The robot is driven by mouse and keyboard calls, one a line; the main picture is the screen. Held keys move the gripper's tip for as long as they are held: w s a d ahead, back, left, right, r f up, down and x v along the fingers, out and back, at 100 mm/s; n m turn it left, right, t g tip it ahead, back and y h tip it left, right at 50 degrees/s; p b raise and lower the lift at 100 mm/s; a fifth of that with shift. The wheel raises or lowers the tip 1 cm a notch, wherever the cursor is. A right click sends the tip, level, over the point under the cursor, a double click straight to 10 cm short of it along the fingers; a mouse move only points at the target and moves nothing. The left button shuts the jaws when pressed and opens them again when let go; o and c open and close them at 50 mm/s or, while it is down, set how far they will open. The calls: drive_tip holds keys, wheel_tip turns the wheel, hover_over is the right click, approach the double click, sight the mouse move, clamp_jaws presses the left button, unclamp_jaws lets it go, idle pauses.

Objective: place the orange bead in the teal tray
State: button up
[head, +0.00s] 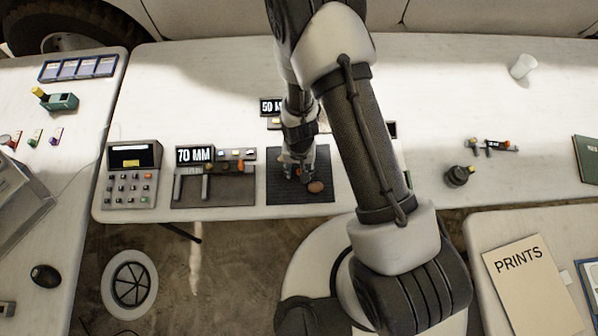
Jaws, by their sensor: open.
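My gripper (297,174) points down over a dark ribbed mat (285,196) near the table's front edge. Its jaws are open. A small orange spot shows between the fingers, too small to tell whether it is the orange bead. A brown-orange oval piece (316,187) lies on the mat just right of the fingers. I cannot make out a clear teal tray. A small teal block-like object (64,103) with a yellow part is on the left table. My arm hides part of the table's middle.
A "70 MM" sign (195,155) with small coloured pieces stands left of the mat, beside a calculator-like keypad (130,185). A "50" sign is partly hidden behind my arm. A white cup (522,66) and a dark round jar (458,176) are right. The back right is mostly clear.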

drive_tip(key=shift+f, duration=0.2)
drive_tip(key=shift+c, duration=0.5)
drive_tip(key=c, duration=0.8)
